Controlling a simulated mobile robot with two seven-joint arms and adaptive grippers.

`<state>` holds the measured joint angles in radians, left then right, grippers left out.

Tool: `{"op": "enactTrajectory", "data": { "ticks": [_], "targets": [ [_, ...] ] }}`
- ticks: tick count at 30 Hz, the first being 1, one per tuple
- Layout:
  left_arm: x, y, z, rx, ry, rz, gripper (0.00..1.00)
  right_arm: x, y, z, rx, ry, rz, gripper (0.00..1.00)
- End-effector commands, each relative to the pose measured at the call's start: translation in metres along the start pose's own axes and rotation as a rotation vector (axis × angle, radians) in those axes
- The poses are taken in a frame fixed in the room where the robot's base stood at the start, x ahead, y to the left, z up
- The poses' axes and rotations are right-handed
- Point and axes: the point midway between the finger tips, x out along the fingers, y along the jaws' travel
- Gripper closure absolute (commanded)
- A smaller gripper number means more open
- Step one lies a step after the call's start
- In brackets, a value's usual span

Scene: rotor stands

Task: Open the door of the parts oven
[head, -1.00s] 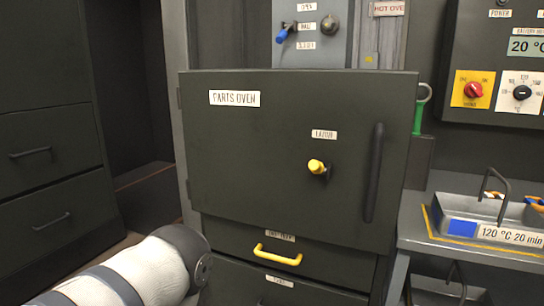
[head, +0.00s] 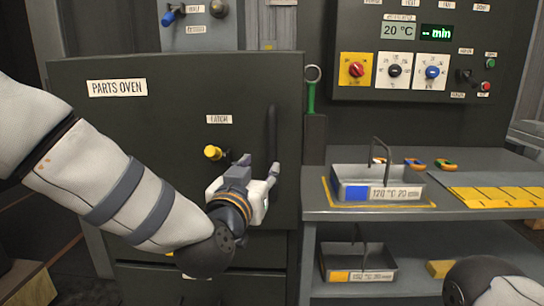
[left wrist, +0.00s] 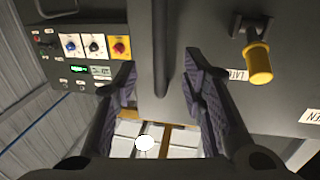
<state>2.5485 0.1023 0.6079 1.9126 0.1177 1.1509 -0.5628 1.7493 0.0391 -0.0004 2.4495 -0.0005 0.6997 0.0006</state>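The parts oven's dark door (head: 130,140) is shut, with a "PARTS OVEN" label at its upper left. Its yellow-tipped latch (head: 213,153) sits under the "LATCH" label, left of the upright black bar handle (head: 271,128). My left gripper (head: 260,166) is in front of the door, right of the latch, and hides the handle's lower part. In the left wrist view its fingers (left wrist: 160,68) are spread, with the handle (left wrist: 161,45) showing between them, apparently not gripped. The latch (left wrist: 258,65) is outside the fingers there. My right gripper is out of view.
Right of the oven, a bench (head: 465,160) holds a tray (head: 375,185) with a tall handle. A lower shelf holds another tray (head: 355,262). A control panel (head: 420,50) hangs above the bench. A green-handled tool (head: 311,95) hangs beside the door.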

Motion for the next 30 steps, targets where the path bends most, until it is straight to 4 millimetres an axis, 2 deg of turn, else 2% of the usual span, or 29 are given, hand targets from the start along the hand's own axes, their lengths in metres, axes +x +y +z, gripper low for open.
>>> {"op": "enactTrajectory", "data": {
  "ticks": [3,9,12,17,25,30],
  "targets": [
    [0.026,-0.001,0.008,-0.004,-0.008,-0.002,0.62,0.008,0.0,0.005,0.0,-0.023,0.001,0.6],
    [0.078,0.0,0.011,-0.003,-0.012,0.0,0.62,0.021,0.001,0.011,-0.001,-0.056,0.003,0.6],
    [0.096,0.0,0.01,-0.002,-0.011,0.001,0.62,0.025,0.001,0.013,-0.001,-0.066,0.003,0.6],
    [0.111,0.0,0.008,-0.002,-0.011,0.001,0.62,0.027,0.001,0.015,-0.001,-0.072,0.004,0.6],
    [0.112,0.0,0.005,-0.001,-0.009,0.002,0.62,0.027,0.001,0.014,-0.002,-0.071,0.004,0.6],
    [0.112,0.0,0.005,-0.001,-0.009,0.002,1.0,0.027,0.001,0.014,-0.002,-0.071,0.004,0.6]
  ]
}}
